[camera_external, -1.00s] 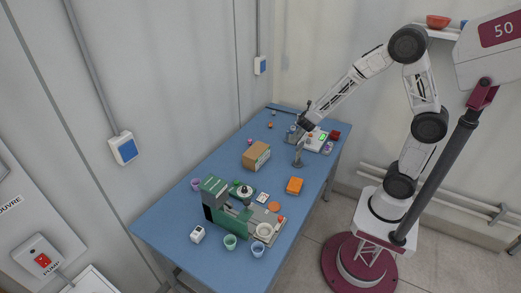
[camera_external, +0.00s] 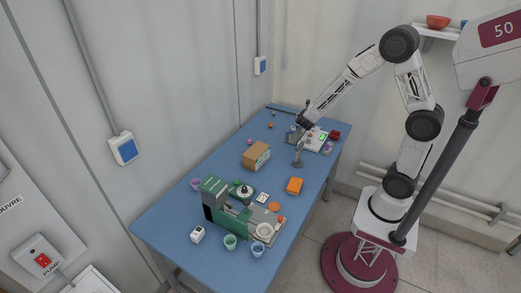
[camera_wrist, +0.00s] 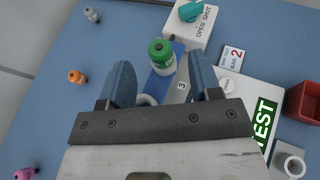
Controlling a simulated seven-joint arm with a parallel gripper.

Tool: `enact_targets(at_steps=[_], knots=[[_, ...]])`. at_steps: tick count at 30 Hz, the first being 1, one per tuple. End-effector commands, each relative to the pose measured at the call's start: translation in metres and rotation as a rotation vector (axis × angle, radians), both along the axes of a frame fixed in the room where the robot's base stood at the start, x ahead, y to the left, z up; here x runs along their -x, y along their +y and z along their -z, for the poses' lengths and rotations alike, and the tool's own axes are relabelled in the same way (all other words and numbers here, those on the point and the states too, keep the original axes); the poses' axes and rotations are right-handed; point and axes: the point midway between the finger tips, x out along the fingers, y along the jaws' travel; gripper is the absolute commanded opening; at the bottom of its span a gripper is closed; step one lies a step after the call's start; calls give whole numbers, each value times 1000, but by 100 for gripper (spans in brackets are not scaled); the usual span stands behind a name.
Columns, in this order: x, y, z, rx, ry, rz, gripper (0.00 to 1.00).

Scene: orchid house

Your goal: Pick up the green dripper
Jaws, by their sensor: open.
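The green dripper (camera_wrist: 161,56), a small bottle with a green top and white lettering, stands just beyond my fingertips in the wrist view, roughly in line with the gap between them. My gripper (camera_wrist: 163,78) is open and empty, one blue finger to each side of that gap. In the external view my gripper (camera_external: 303,124) is low over the far end of the blue table, beside a white tester. I cannot make out the green dripper in that view.
Beside the dripper are the tester with its TEST panel (camera_wrist: 262,122), an OPEN SHUT block (camera_wrist: 196,22) and a red box (camera_wrist: 303,101). Orange (camera_wrist: 77,77), pink (camera_wrist: 25,173) and grey (camera_wrist: 91,14) small bottles stand apart at left. A cardboard box (camera_external: 256,156) stands mid-table.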

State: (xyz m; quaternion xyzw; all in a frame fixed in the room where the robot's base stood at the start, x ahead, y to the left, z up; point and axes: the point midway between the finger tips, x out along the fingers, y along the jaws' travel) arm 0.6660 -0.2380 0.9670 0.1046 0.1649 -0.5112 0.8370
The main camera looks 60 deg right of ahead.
Motion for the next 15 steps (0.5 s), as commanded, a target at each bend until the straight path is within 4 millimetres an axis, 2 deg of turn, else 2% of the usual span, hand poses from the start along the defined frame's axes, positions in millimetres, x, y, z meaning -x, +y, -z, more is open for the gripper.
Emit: enact_targets(at_steps=[7, 15], knots=[[-10, -18, 8, 1, 1, 1, 58], [-11, -21, 10, 1, 0, 0, 58]])
